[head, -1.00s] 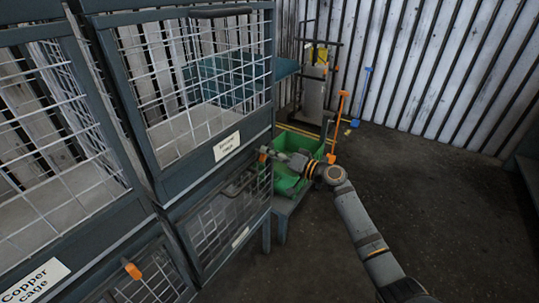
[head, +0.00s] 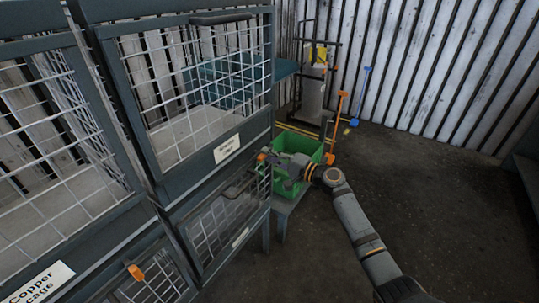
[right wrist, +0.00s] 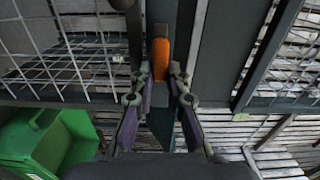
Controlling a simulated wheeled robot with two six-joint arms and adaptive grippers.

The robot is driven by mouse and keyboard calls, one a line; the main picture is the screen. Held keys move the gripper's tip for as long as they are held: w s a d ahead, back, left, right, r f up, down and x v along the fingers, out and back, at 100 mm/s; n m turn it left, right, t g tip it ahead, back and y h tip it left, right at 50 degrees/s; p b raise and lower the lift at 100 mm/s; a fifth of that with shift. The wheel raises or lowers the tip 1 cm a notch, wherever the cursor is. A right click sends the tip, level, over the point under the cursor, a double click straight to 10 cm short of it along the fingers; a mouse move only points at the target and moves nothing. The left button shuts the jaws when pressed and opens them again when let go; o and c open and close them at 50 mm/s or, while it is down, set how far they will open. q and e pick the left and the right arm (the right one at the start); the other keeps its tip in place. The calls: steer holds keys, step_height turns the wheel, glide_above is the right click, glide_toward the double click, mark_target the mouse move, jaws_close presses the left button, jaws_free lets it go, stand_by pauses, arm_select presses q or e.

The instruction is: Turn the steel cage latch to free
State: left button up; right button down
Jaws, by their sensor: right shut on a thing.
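The orange latch (head: 262,157) sits at the right edge of the cage front, by the post between the upper and lower right cages. My right gripper (head: 270,161) reaches it from the right. In the right wrist view the orange latch tab (right wrist: 161,60) stands upright between the two fingers (right wrist: 160,85), and the gripper is shut on it. The fingers hide part of the tab. I cannot tell from these frames how far the latch is turned. The cage label (head: 227,147) is too small to read surely. My left gripper is not in view.
A green bin (head: 301,142) stands close behind my right gripper; it also shows in the right wrist view (right wrist: 40,140). Another orange latch (head: 135,272) is on the lower left cage. A "Copper cage" label (head: 38,284) is at bottom left. The floor (head: 450,215) at right is clear.

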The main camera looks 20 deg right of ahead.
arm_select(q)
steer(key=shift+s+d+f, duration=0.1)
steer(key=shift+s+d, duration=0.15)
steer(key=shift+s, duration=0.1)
arm_select(e)
steer(key=shift+f, duration=0.1)
steer(key=c, duration=1.3)
jaws_free()
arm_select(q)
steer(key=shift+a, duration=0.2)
arm_select(e)
steer(key=v, duration=1.2)
steer(key=shift+d, duration=0.1)
